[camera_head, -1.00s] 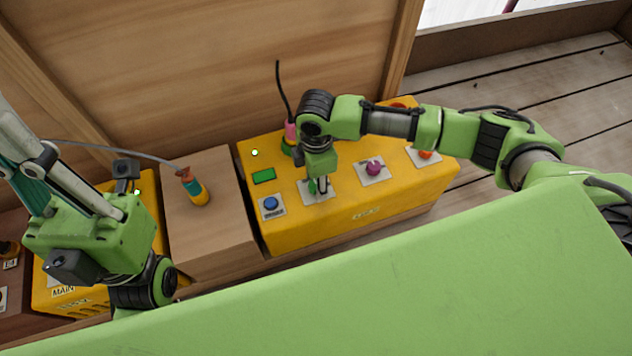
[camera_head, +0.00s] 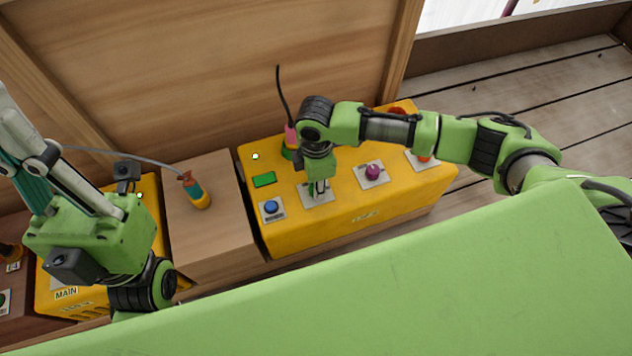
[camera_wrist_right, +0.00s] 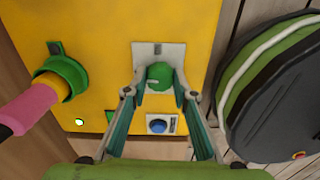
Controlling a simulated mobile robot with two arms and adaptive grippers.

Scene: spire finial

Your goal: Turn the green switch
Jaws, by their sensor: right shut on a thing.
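The green switch (camera_wrist_right: 160,75) is a round green knob with a small light mark, on a pale plate (camera_wrist_right: 146,49) on the yellow box. My right gripper (camera_wrist_right: 160,84) points down at it, with one finger on each side, shut on the knob. In the head view the right gripper (camera_head: 318,188) is over the plate and its fingers mostly hide the knob. My left gripper (camera_head: 28,165) is at the far left, away from the switch. Its fingertips run out of the picture, so its opening does not show.
The yellow box (camera_head: 300,230) also carries a blue button (camera_head: 271,207), a purple knob (camera_head: 373,172), a green rectangle (camera_head: 264,179) and a pink-handled plug (camera_wrist_right: 35,110) in a green socket.

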